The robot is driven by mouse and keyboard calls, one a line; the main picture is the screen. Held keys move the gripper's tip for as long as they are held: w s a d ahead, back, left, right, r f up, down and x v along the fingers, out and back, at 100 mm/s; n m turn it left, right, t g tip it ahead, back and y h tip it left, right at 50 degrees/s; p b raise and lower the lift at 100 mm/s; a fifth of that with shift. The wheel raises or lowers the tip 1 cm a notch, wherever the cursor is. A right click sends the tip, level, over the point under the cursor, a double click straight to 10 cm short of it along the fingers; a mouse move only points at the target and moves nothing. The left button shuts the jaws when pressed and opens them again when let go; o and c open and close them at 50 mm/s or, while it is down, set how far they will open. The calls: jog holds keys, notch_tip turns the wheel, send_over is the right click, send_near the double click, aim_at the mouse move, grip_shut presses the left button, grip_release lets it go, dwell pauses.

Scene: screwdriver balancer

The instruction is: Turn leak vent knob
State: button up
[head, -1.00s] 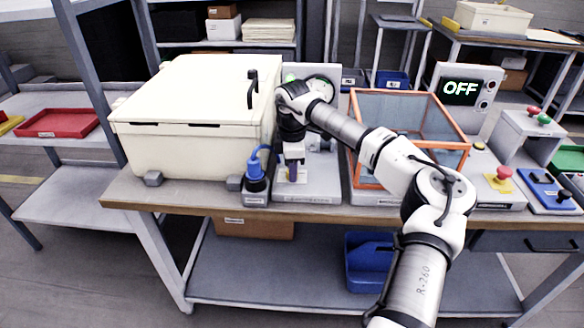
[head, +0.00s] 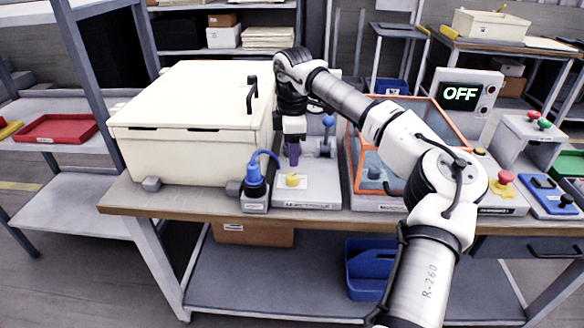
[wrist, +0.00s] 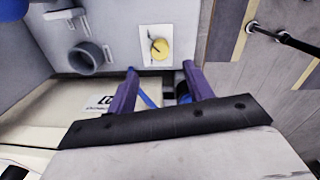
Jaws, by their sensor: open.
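The small yellow knob (head: 292,180), which looks like the leak vent knob, sits on the front of a light grey panel (head: 310,193) on the bench. In the wrist view the knob (wrist: 160,49) shows a dark pointer line and sits on a white plate. My gripper (head: 294,154) is open, with purple fingers pointing down, above and slightly behind the knob and apart from it. In the wrist view the knob appears just beyond the gap between the fingertips (wrist: 160,69), with nothing between them.
A large cream lidded box (head: 190,125) stands close to the left. A blue plug with a cable (head: 255,181) stands left of the knob. A blue-topped lever (head: 327,125) and an orange-framed clear box (head: 362,165) are to the right. A display (head: 461,94) reads OFF.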

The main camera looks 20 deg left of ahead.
notch_tip(320, 180, up, 6)
jog(key=shift+s+f, duration=0.1)
jog(key=shift+s, duration=0.05)
jog(key=shift+s+f, duration=0.1)
dwell(0.5)
